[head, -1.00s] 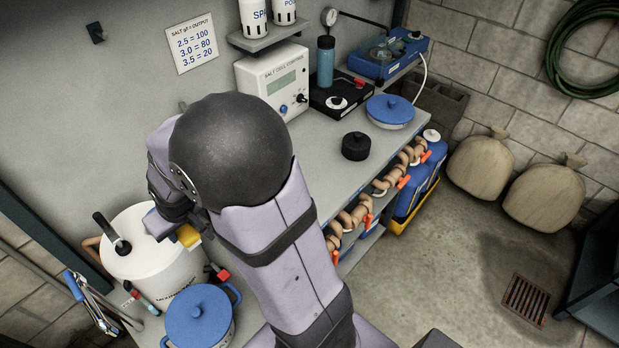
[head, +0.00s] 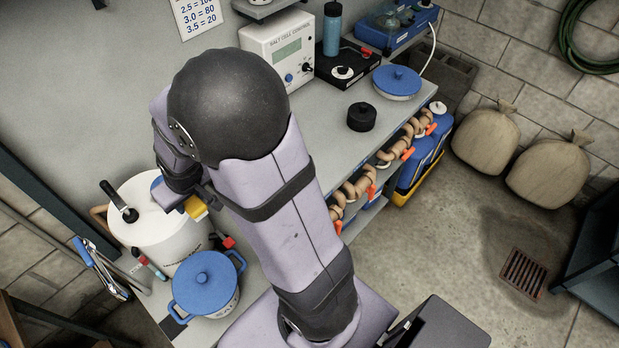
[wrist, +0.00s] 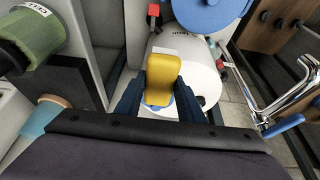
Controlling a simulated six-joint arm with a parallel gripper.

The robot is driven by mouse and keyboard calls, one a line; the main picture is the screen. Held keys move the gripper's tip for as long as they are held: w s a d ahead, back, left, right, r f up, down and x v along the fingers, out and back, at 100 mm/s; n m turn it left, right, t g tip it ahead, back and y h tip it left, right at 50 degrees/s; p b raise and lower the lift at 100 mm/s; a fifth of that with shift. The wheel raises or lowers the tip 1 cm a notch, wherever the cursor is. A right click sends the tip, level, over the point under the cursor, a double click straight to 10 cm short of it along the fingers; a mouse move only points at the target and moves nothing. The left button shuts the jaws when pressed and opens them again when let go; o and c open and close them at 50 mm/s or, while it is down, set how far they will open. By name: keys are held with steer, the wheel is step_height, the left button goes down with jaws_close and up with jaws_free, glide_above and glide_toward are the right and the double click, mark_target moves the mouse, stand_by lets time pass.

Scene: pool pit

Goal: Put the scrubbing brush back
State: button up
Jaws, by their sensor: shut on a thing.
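My gripper (wrist: 160,98) has its dark blue fingers closed on both sides of a yellow piece (wrist: 162,75), which looks like the scrubbing brush. Something white and blue shows just under the yellow piece, too small to make out. In the head view the yellow piece (head: 196,208) shows beside my gripper, at the right side of the white bucket's top. The gripper's fingertips are mostly hidden there by my own arm. Whether the brush touches the bucket cannot be told.
The white bucket (head: 170,241) has a black-handled tool (head: 119,201) on top. A blue-lidded pot (head: 206,280) stands in front of it. Chrome tools (head: 97,268) hang at the left. A black round knob-topped thing (head: 361,117) sits on the grey bench (head: 315,130).

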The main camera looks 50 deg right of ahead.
mark_target(193, 204)
steer(key=s+r+p, duration=0.1)
steer(key=p, duration=0.1)
steer(key=s+r+p, duration=0.2)
steer(key=shift+s+r+p, duration=0.1)
steer(key=shift+r+p, duration=0.15)
steer(key=shift+p, duration=0.15)
step_height(193, 204, up, 3)
steer(key=p, duration=0.3)
steer(key=shift+s, duration=0.15)
steer(key=w+d+r+m+h, duration=0.1)
steer(key=w+d+r+m, duration=0.15)
steer(key=d, duration=0.65)
steer(key=w+d+r+m+h, duration=0.1)
steer(key=w+d+r+m, duration=0.15)
steer(key=d, duration=0.65)
steer(key=s+d+f+m+g, duration=0.1)
steer(key=s+d+f+m, duration=0.2)
steer(key=s+d, duration=0.45)
steer(key=s+d+f+m+h, duration=0.1)
steer(key=s+d+f, duration=0.1)
steer(key=s+f, duration=0.45)
steer(key=f+b, duration=0.6)
steer(key=shift+s+f+b, duration=0.35)
steer(key=shift+f+b, duration=0.05)
steer(key=shift+f, duration=1.05)
steer(key=shift+f, duration=0.15)
